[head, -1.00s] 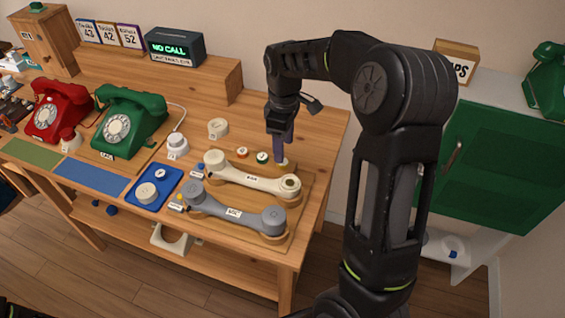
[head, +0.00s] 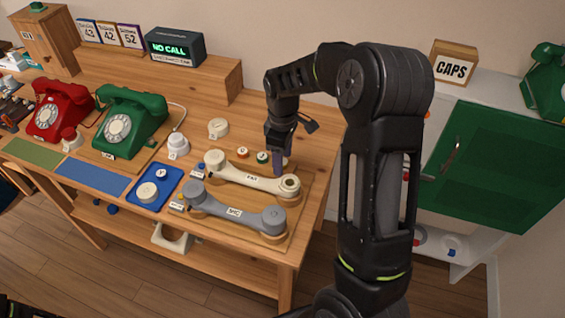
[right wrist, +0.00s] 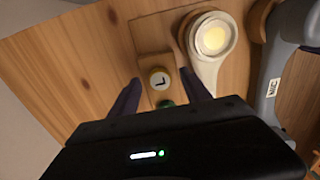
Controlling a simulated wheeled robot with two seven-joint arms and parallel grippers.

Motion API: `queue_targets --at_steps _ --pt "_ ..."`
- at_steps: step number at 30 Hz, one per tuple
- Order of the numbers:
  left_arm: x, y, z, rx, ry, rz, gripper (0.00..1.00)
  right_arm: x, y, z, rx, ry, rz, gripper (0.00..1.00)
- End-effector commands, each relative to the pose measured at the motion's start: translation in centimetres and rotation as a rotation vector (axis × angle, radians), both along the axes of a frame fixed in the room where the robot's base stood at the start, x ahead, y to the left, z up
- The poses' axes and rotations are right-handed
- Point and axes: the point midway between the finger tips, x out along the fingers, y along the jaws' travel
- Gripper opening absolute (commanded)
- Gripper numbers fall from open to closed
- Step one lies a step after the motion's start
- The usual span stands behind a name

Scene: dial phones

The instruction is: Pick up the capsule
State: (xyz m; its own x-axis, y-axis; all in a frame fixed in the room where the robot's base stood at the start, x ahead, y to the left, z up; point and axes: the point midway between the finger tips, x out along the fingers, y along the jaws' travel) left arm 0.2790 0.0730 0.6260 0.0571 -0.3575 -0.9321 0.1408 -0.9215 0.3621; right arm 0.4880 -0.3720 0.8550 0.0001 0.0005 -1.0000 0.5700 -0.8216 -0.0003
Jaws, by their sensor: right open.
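A small round capsule-like piece with a cream face marked with an "L" (right wrist: 160,80) sits on a wooden block, in the right wrist view. My right gripper (right wrist: 158,90) is open, with one dark finger on each side of this piece in that view; contact cannot be told. In the head view my right gripper (head: 278,167) points down at the right end of the block and hides much of the piece. A green-rimmed piece (head: 263,157) and an orange-rimmed piece (head: 242,153) sit to its left. My left gripper is not in view.
A cream handset (head: 250,180) lies close in front of the block, with a grey handset (head: 233,212) nearer. A blue tray (head: 154,198) and red (head: 62,112) and green (head: 130,122) dial phones stand left. A green-doored cabinet (head: 500,160) is at right.

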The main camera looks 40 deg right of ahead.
Motion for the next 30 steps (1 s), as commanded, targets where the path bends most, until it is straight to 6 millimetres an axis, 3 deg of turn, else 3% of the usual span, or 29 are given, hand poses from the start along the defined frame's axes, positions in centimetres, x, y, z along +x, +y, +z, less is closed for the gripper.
queue_targets --at_steps 7,27,30 --pt "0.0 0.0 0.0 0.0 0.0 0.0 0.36 0.0 0.0 0.03 0.0 0.0 0.0 0.56" --pt "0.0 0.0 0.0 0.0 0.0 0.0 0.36 0.0 0.0 0.03 0.0 0.0 0.0 0.01" --pt "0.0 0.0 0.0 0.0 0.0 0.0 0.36 0.0 0.0 0.03 0.0 0.0 0.0 0.0"
